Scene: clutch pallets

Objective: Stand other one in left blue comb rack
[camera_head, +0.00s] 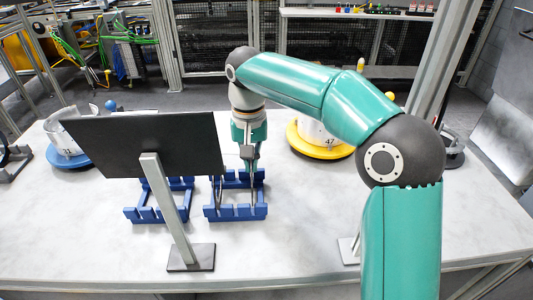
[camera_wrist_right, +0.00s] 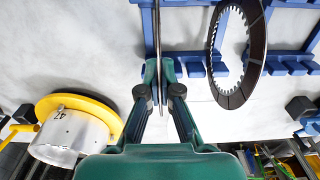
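The left blue comb rack (camera_head: 145,215) stands on the table, partly hidden behind a dark panel. The right blue comb rack (camera_head: 237,213) stands beside it. My right gripper (camera_head: 249,178) points down over the right rack. In the right wrist view my right gripper (camera_wrist_right: 159,72) has its fingers closed on a thin plate (camera_wrist_right: 158,30), seen edge-on and upright at one end of the right rack. A dark toothed ring disc (camera_wrist_right: 257,60) stands upright apart from it, towards the rack's other end. My left gripper is not in view.
A dark panel (camera_head: 150,143) on a grey post stands in front of the left rack. A container on a yellow base (camera_head: 318,149) is to the right, and one on a blue base (camera_head: 70,160) is to the left.

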